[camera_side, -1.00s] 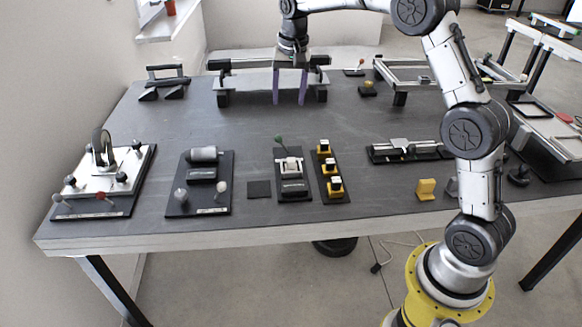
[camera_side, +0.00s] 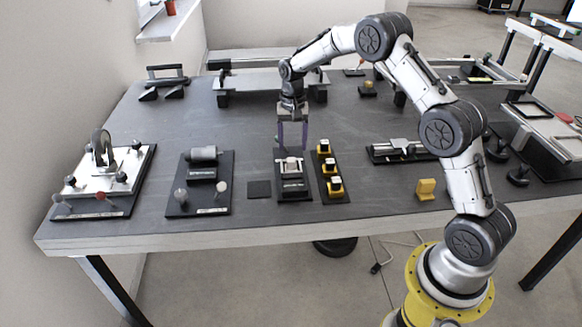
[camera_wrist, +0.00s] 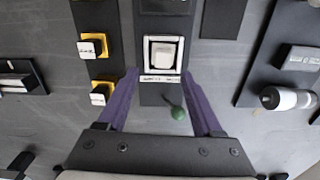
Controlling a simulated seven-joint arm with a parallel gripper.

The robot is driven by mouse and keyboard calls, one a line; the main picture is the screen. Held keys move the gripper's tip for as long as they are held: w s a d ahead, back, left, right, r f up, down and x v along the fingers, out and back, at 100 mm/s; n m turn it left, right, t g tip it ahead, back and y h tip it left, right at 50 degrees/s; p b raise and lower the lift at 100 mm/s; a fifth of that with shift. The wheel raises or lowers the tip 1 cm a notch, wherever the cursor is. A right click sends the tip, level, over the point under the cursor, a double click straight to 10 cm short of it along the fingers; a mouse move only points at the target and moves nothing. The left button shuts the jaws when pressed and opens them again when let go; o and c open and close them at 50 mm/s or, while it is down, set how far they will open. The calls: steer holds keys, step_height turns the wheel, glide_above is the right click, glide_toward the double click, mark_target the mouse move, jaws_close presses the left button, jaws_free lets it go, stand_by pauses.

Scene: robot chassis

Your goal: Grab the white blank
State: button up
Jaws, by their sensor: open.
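A small white block, seemingly the white blank (camera_side: 291,160), sits in a white-framed seat on a narrow black fixture plate (camera_side: 295,196). In the wrist view the white block (camera_wrist: 163,54) lies inside its square frame, just beyond the fingertips. My gripper (camera_side: 293,147) has purple fingers pointing down, above the far end of this fixture. In the wrist view my gripper (camera_wrist: 160,78) is open and empty, its fingers spread to either side of the fixture plate. A green lever knob (camera_wrist: 178,112) shows between the fingers. In the side view the fingers partly hide that lever.
A flat black pad (camera_side: 259,189) and a plate with a grey cylinder (camera_side: 203,154) are to the left.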

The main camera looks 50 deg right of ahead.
mark_target(291, 160)
steer(key=f, duration=0.3)
steer(key=shift+a+f, duration=0.4)
steer(key=shift+f, duration=0.55)
steer(key=shift+c, duration=0.3)
jaws_close()
